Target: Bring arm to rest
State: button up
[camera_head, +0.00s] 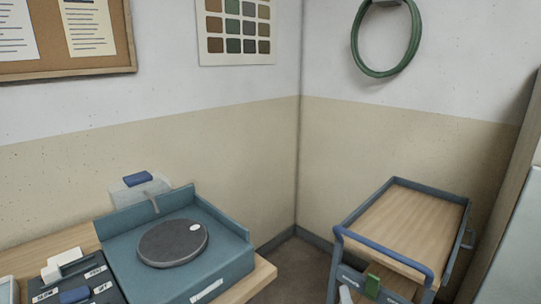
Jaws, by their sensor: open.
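Neither my arm nor my gripper is in the head view, so the gripper's pose cannot be seen. No bucket shows in this view.
A wooden bench at lower left bears a blue tray (222,268) with a dark round disc (173,243), and a switch box (97,281). A cart (415,225) with a bare wooden top stands at right. Floor (297,262) shows between them. A green hose ring hangs above.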

jog(key=s+a+f+n+g+h+p, duration=0.1)
jog(key=s+a+n, duration=0.15)
jog(key=s, duration=1.05)
jog(key=s+a+f+n+g+h+p, duration=0.1)
jog(key=s+a+n+g, duration=0.15)
jog(key=s, duration=1.05)
jog(key=s+d+r+n, duration=0.2)
jog(key=s+n, duration=0.1)
jog(key=s, duration=0.3)
jog(key=s+d+r+n+g+y, duration=0.1)
jog(key=s+d+r+n, duration=0.1)
jog(key=s, duration=0.4)
jog(key=s+d+r+n+y+p, duration=0.1)
jog(key=s+d+r+n, duration=0.1)
jog(key=s+r+n, duration=0.2)
jog(key=shift+s+d+n+g, duration=0.4)
jog(key=shift+s+n, duration=0.4)
jog(key=shift+s, duration=0.3)
